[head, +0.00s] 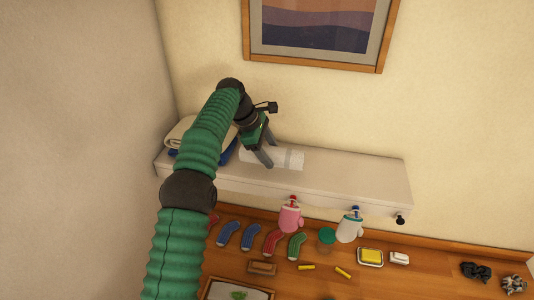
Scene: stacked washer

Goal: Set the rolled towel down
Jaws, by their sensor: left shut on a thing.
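The rolled towel (291,159) is a pale, light-grey roll at the white shelf (345,183) on the wall. My left gripper (266,158) reaches in from the left over the shelf, fingers pointing down, and is shut on the towel. The towel lies lengthwise along the shelf, low over or touching its top; I cannot tell which. My gripper and arm hide part of the towel's left side. My right gripper does not show.
Folded beige and blue cloths (183,134) lie at the shelf's left end. The shelf's right part is clear. Below, a wooden counter (430,275) holds socks, a pink bottle (290,218), a white bottle (349,228) and sponges. A framed picture (318,30) hangs above.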

